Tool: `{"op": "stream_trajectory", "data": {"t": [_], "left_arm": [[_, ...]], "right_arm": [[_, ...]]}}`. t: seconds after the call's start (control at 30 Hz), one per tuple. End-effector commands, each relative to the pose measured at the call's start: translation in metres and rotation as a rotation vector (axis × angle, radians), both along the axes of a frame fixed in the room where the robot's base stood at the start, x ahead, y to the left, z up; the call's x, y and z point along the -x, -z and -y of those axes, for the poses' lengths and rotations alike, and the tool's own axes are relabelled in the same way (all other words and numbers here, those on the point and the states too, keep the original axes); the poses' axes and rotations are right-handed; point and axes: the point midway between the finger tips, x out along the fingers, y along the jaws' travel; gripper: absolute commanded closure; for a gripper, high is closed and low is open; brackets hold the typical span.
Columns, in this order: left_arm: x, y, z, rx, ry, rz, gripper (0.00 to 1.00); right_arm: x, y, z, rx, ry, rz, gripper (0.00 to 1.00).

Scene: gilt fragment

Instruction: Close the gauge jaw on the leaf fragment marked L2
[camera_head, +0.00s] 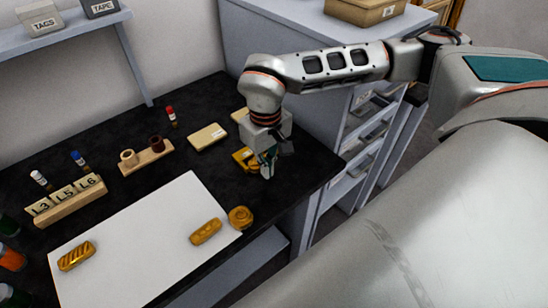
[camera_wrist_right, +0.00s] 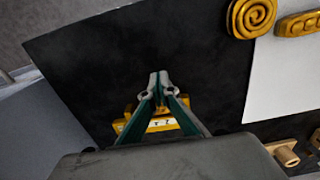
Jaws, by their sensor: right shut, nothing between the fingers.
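My right gripper (camera_head: 267,168) is shut and empty at the right part of the dark table, right by a yellow gauge (camera_head: 243,155). In the right wrist view its fingertips (camera_wrist_right: 158,80) meet in front of the yellow gauge (camera_wrist_right: 165,125), which is partly hidden behind the fingers. I cannot tell whether they touch it. No L2 mark is readable. My left gripper is out of view.
The white sheet (camera_head: 140,235) covers the table's front. Behind it stand a wooden block with tags L3, L5 and L6 (camera_head: 70,205), a wooden holder (camera_head: 146,158), small bottles (camera_head: 171,116) and a tan box (camera_head: 207,137). A grey drawer cabinet (camera_head: 270,30) borders the back right.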

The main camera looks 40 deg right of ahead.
Motion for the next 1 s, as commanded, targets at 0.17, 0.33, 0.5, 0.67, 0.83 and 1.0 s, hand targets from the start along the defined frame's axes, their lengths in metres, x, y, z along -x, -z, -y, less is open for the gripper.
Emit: {"op": "stream_trajectory", "data": {"t": [0.17,0.33,0.5,0.67,0.83,1.0], "left_arm": [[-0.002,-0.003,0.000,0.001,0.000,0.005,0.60],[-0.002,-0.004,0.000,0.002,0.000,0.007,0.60],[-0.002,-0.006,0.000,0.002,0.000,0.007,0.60],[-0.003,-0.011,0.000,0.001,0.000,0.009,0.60],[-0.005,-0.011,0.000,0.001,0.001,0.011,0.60],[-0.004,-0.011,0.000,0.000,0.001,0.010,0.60]], "right_arm": [[-0.005,0.000,0.000,-0.001,-0.001,-0.001,1.00],[-0.005,0.000,0.000,-0.001,-0.001,-0.001,1.00],[-0.009,-0.001,-0.001,0.000,0.000,0.000,1.00],[-0.019,-0.002,-0.001,0.000,0.000,0.000,1.00],[-0.019,0.000,-0.001,-0.001,0.000,-0.001,1.00],[-0.018,0.000,-0.002,-0.001,0.000,-0.001,1.00]]}}
